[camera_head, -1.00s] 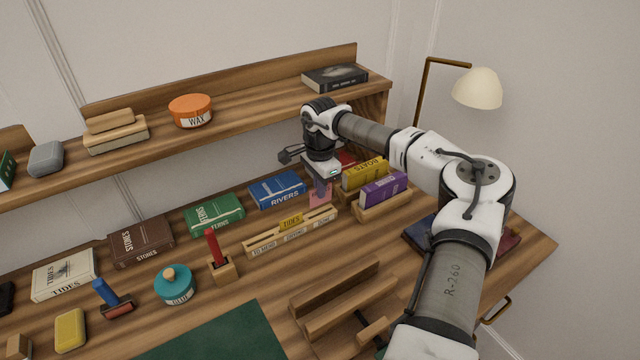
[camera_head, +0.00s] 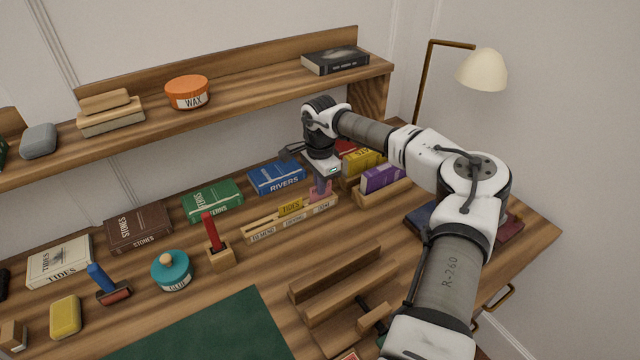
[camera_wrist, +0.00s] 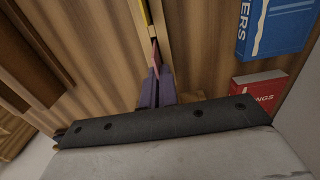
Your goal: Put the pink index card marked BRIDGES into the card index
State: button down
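My gripper (camera_head: 322,188) is shut on the pink card (camera_head: 316,190) at the right end of the card index (camera_head: 278,227). The card index is a low, long wooden holder with labels on its front. A yellow card marked TIDES (camera_head: 291,207) stands in it near the middle. In the wrist view the purple fingers (camera_wrist: 154,88) pinch the pink card (camera_wrist: 154,54), seen edge-on in line with the yellow card (camera_wrist: 145,13). The pink card's lower edge and its writing are hidden, so I cannot tell how deep it sits.
Right of my gripper, a wooden holder (camera_head: 372,199) bears yellow and purple books. A red stamp in a wooden block (camera_head: 219,250) and a teal glue pot (camera_head: 171,271) are to the left. The shelf (camera_head: 240,104) overhangs behind.

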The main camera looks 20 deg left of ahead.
jog(key=shift+f+b, duration=0.6)
jog(key=shift+f, duration=0.4)
dwell(0.4)
jog(key=c, duration=1.6)
grip_release()
notch_tip(320, 180, up, 14)
jog(key=b, duration=0.2)
jog(key=shift+b, duration=0.3)
